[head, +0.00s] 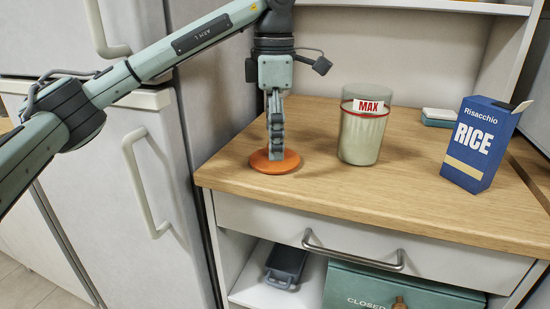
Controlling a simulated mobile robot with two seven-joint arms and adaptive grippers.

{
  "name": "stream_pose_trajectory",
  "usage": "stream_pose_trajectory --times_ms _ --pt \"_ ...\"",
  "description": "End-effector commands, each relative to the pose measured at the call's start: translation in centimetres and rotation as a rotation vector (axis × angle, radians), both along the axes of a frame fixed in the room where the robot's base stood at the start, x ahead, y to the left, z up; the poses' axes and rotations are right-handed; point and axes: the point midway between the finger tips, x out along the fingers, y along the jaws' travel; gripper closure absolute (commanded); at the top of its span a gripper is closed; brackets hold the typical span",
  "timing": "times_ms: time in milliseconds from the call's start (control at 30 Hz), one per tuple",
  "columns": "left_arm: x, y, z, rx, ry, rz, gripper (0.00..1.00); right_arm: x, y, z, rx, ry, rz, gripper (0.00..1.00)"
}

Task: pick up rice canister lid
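An orange round lid (258,163) lies flat on the wooden counter near its left front corner. My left gripper (276,157) points straight down over the middle of the lid, with its fingertips at or just above it. The fingers are seen nearly edge-on and hide the lid's centre, so I cannot tell whether they are open or grip a knob. A clear canister (361,139) with a red band and a MAX label stands upright and uncovered to the right of the lid. My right gripper is out of view.
A blue RICE box (481,145) with an open flap stands on the right of the wooden counter (400,205). A small pale-topped block (438,117) lies behind. Below are a drawer handle (352,256), a grey container (286,264) and a green CLOSED box (400,289). A fridge (135,140) flanks the left.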

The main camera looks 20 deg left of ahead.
Motion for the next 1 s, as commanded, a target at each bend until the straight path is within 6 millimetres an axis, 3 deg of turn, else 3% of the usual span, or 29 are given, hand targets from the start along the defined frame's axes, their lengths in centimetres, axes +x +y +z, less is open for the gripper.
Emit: stream_pose_trajectory --times_ms 133,400,1000 --pt "0.0 0.0 -1.4 0.000 -0.001 0.000 0.00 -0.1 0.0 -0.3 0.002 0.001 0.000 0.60" --pt "0.0 0.0 -1.7 0.000 -0.002 0.000 0.01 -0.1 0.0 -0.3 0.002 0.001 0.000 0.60" --pt "0.0 0.0 -1.8 0.001 -0.001 0.000 0.76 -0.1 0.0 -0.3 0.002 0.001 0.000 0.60"
